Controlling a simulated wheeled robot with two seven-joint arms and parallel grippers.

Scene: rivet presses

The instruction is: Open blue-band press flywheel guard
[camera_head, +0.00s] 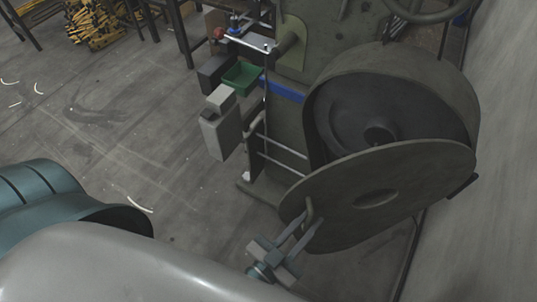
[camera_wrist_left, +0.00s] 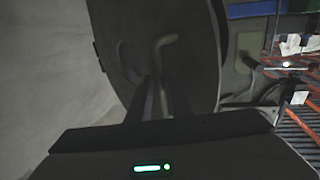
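The blue-band press (camera_head: 322,42) stands at the upper middle of the head view, with a blue band (camera_head: 283,90) on its side. Its round flywheel guard (camera_head: 430,172) is a dark disc with a central hole, swung partly away from the drum housing (camera_head: 455,90). The flywheel (camera_head: 350,115) shows inside. A bent handle (camera_head: 309,208) is on the guard's left edge; the wrist view shows the handle (camera_wrist_left: 163,40) too. My left gripper (camera_head: 312,217) is at the handle, its two fingers apart with the handle between them. Contact is unclear. My right gripper is out of view.
A grey wall (camera_head: 490,200) runs close along the right side. A green bin (camera_head: 242,77) and a grey box (camera_head: 222,130) are on the press's left side. Open floor (camera_head: 110,120) lies to the left.

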